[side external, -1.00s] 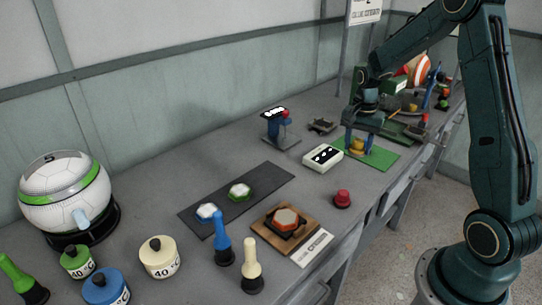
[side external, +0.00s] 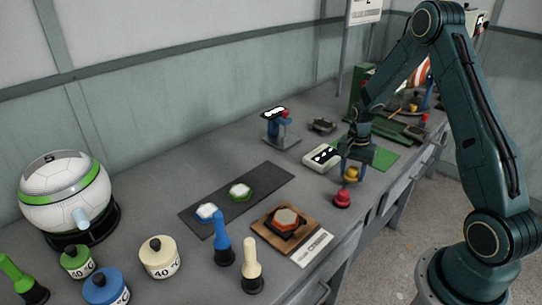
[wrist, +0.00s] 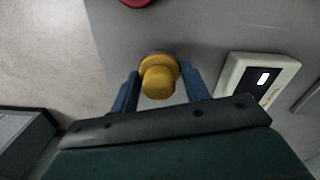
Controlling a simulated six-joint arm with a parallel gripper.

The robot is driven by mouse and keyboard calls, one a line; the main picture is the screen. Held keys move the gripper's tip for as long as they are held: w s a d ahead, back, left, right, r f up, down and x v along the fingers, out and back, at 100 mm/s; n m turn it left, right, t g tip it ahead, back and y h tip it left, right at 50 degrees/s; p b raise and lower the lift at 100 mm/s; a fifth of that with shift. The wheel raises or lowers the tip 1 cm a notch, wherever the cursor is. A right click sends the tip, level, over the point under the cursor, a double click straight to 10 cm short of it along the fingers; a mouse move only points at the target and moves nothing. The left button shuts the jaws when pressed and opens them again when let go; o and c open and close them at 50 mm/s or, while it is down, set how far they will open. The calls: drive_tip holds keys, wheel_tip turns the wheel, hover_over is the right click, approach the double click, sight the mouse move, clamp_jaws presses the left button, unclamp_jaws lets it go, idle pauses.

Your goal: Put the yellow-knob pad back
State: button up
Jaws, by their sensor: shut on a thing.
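The yellow-knob pad (side external: 351,174) is in my gripper (side external: 353,168), near the bench's front edge. In the wrist view the yellow knob (wrist: 159,78) sits between the two blue fingers of my gripper (wrist: 159,88). The gripper is shut on it. I cannot tell how far the pad is above the bench. A red-knob pad (side external: 342,200) stands on the bench just in front of the held one, and its edge shows at the top of the wrist view (wrist: 136,2). The green mat (side external: 384,157) lies behind my gripper.
A white box with a dark display (side external: 321,158) stands close to the left of my gripper. A wooden board with an orange-topped hexagonal piece (side external: 284,226) and a dark mat with two hexagonal pieces (side external: 270,180) lie nearer the camera. A blue stand (side external: 279,130) is behind.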

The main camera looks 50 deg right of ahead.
sight(352, 167)
drive_tip(key=shift+f, duration=1.1)
drive_tip(key=shift+f, duration=0.15)
drive_tip(key=o, duration=0.9)
drive_tip(key=shift+o, duration=0.2)
wheel_tip(352, 167, up, 12)
drive_tip(key=shift+w+r, duration=0.1)
drive_tip(key=shift+r, duration=0.1)
